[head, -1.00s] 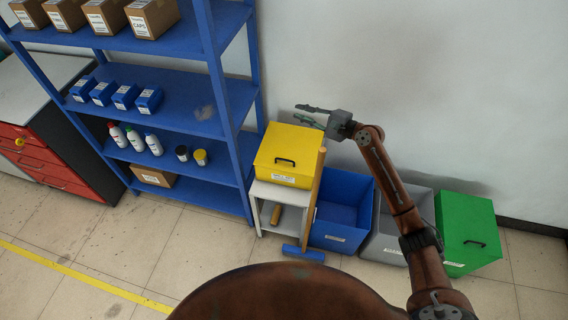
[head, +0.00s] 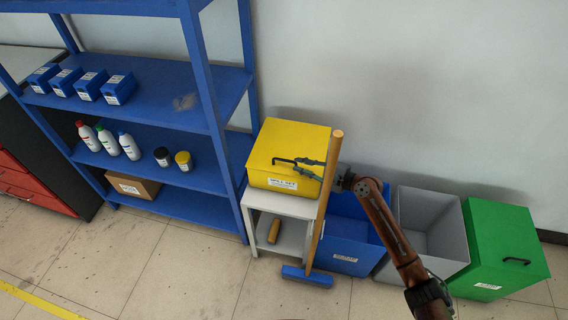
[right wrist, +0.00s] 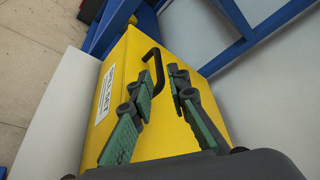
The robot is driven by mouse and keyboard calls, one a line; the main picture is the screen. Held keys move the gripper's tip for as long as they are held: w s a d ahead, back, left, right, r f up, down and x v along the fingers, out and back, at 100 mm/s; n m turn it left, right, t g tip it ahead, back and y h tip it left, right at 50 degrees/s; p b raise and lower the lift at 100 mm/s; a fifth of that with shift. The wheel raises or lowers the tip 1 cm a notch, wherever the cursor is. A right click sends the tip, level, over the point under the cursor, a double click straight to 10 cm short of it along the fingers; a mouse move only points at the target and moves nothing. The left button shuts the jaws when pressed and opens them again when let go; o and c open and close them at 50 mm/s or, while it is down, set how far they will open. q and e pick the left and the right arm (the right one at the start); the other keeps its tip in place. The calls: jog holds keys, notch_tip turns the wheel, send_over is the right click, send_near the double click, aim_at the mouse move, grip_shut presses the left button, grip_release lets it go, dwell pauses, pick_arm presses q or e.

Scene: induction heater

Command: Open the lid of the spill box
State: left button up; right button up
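The yellow spill box (head: 290,141) stands on a small white stand with its lid closed. A black handle (head: 285,162) is on its front edge, above a white label. My right gripper (head: 305,168) reaches in from the right, past the broom handle, at the front of the box. In the right wrist view my right gripper (right wrist: 160,74) is open, and the black handle (right wrist: 153,65) shows between or just beyond its fingertips. I cannot tell whether the fingers touch it. The yellow box (right wrist: 170,120) fills much of that view. My left gripper is not in view.
A broom (head: 324,205) with a blue head leans upright close to my right gripper and the box. A blue bin (head: 350,255), a grey bin (head: 428,215) and a green box (head: 500,245) stand to the right. A blue shelf (head: 180,85) stands to the left.

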aim_at(287, 160)
jog(key=shift+w+a+f, duration=0.15)
jog(key=shift+a+f, duration=0.05)
jog(key=shift+f, duration=0.05)
jog(key=b+x, duration=0.1)
jog(key=x, duration=0.2)
jog(key=shift+w+a+f, duration=0.1)
jog(key=shift+w+a, duration=0.05)
jog(key=shift+a, duration=0.15)
jog(key=shift+b+x, duration=0.45)
jog(key=shift+x, duration=0.7)
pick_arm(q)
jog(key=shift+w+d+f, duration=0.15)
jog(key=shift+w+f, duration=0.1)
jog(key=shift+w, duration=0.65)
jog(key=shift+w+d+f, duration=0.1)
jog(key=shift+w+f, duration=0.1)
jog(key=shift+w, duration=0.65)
pick_arm(e)
jog(key=shift+w+a+f, duration=0.1)
jog(key=shift+w+a, duration=0.35)
jog(key=shift+a, duration=0.05)
jog(key=shift+c, duration=0.4)
grip_shut()
